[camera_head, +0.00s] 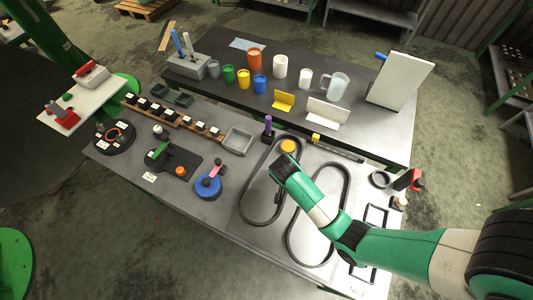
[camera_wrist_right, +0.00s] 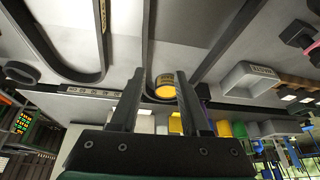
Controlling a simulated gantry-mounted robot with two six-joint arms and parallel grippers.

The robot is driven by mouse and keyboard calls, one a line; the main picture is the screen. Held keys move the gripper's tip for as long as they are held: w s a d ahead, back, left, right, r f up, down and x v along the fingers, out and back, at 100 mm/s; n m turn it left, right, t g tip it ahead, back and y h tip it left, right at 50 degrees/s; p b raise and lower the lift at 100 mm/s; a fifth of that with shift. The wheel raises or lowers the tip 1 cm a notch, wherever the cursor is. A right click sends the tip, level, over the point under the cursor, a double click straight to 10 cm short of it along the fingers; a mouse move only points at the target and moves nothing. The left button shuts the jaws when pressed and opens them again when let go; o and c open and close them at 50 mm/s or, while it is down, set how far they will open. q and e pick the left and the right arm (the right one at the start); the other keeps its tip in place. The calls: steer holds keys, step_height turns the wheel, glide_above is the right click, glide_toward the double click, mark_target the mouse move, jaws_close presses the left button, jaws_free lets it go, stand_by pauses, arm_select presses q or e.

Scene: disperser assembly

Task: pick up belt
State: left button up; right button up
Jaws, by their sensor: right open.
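One black belt (camera_head: 246,192) lies as a long loop on the light grey plate at the front of the table. A second black loop (camera_head: 346,190) lies to its right. My right arm reaches across between them, and its gripper end is over the upper part of the left loop; the fingers are hidden in the head view. In the right wrist view my right gripper (camera_wrist_right: 158,80) is open and empty. A belt strand (camera_wrist_right: 222,44) runs beyond its right finger, and the bend of another loop (camera_wrist_right: 75,79) shows at left. My left gripper is not in view.
A yellow round cap (camera_head: 288,146) sits by the belt's upper end and shows beyond the fingers in the wrist view (camera_wrist_right: 166,88). A purple-topped post (camera_head: 268,126) and a grey tray (camera_head: 238,141) stand to the left. Cups and a white board (camera_head: 401,80) stand behind.

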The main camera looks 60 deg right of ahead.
steer(key=d+f, duration=0.1)
steer(key=f, duration=0.1)
steer(key=s+f+b, duration=0.1)
steer(key=f, duration=0.1)
steer(key=s+d+f+b, duration=0.1)
steer(key=f, duration=0.1)
steer(key=shift+d, duration=0.3)
steer(key=b+x, duration=0.3)
steer(key=x, duration=0.2)
steer(key=shift+s+a+f, duration=0.1)
steer(key=shift+a+f, duration=0.05)
steer(key=shift+a, duration=0.05)
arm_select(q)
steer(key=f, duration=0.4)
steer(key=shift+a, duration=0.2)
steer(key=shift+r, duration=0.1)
arm_select(e)
jaws_close()
stand_by(0.4)
